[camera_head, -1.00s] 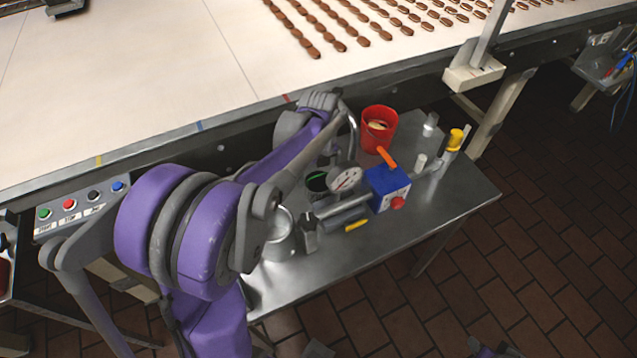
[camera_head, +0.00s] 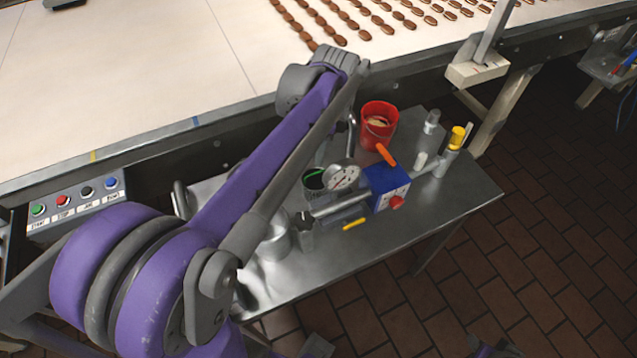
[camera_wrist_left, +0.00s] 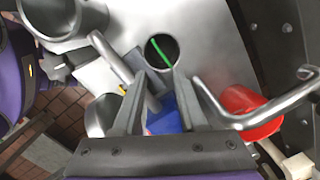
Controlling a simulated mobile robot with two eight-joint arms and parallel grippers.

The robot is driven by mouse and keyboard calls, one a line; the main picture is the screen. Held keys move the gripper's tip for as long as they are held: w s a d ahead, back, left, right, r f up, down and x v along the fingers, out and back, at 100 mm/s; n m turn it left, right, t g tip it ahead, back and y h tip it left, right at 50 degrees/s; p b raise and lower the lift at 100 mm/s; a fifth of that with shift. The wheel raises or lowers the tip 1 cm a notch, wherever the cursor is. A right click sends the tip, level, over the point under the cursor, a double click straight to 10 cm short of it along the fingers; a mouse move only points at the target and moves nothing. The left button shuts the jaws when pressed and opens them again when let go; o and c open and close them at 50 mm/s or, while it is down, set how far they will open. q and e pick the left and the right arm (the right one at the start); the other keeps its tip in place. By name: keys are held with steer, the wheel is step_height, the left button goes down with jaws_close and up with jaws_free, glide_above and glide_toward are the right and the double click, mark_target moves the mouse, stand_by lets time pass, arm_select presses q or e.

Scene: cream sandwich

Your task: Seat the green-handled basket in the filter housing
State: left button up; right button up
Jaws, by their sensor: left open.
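In the left wrist view the green handle (camera_wrist_left: 160,50) lies across the dark round opening. I cannot tell how much of that vessel is basket and how much is housing. My left gripper (camera_wrist_left: 161,77) is open and empty, above and close to this opening, with its fingers apart. My right gripper is not in view.
A red bucket (camera_head: 379,126) stands behind. A bent metal pipe (camera_wrist_left: 250,120) rises close to the left gripper. A larger metal pot (camera_head: 276,241) stands to the left. The table's front right is clear.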

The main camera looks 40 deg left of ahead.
mark_target(316, 170)
arm_select(q)
steer(key=f+n, duration=0.1)
steer(key=n, duration=0.1)
steer(key=f+n, duration=0.1)
steer(key=n, duration=0.2)
steer(key=f+n+b, duration=0.1)
steer(key=n, duration=0.1)
steer(key=shift+s+a+f+n+y, duration=0.2)
steer(key=shift+n+y, duration=0.1)
steer(key=shift+y, duration=0.1)
steer(key=shift+w+a+f, duration=0.1)
steer(key=shift+a+f, duration=0.1)
steer(key=shift+f, duration=1.15)
steer(key=shift+w+a+f, duration=0.1)
steer(key=shift+a+f, duration=0.1)
steer(key=shift+f, duration=1.15)
jaws_close()
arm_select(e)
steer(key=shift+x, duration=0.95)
